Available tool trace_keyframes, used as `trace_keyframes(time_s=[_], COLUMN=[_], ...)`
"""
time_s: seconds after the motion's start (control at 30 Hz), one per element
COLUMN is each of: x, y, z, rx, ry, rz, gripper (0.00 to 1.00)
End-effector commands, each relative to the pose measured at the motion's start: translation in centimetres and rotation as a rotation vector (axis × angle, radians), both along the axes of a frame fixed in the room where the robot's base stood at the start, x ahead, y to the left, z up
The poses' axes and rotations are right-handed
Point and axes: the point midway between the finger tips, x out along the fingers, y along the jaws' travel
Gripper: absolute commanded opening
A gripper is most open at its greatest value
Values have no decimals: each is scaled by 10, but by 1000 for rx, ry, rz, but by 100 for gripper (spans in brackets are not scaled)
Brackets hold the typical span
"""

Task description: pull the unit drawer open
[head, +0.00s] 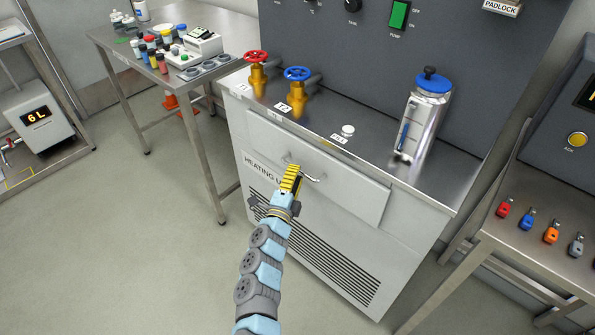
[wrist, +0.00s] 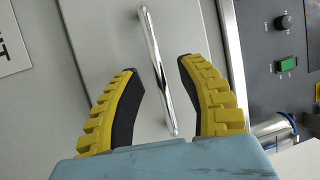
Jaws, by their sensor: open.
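The unit drawer (head: 345,185) is a flat white front in the upper part of the heating unit, with a curved metal bar handle (head: 312,178). The drawer looks shut. In the wrist view the handle (wrist: 157,75) runs lengthwise between the two yellow and black fingers of my gripper (wrist: 160,92). The fingers are apart, with a gap on each side of the bar. In the head view my gripper (head: 290,175) is at the handle, and it hides part of the bar. I cannot tell how deep the handle lies between the fingers.
On the unit's top stand a red valve (head: 257,68), a blue valve (head: 297,88) and a metal canister (head: 424,115). A side table (head: 110,40) with bottles stands left, another (head: 545,235) with coloured padlocks right. The floor before the unit is clear.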

Motion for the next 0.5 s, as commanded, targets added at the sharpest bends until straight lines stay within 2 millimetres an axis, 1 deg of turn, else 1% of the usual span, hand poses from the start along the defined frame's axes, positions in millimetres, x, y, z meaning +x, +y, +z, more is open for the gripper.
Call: trace_keyframes(time_s=[0.03,0.2,0.5], x=[4,13,19], y=[-1,-2,-5], z=[1,1,3], rx=[-2,-2,-3], ry=[-1,2,2], rz=[2,4,0], gripper=[39,39,39])
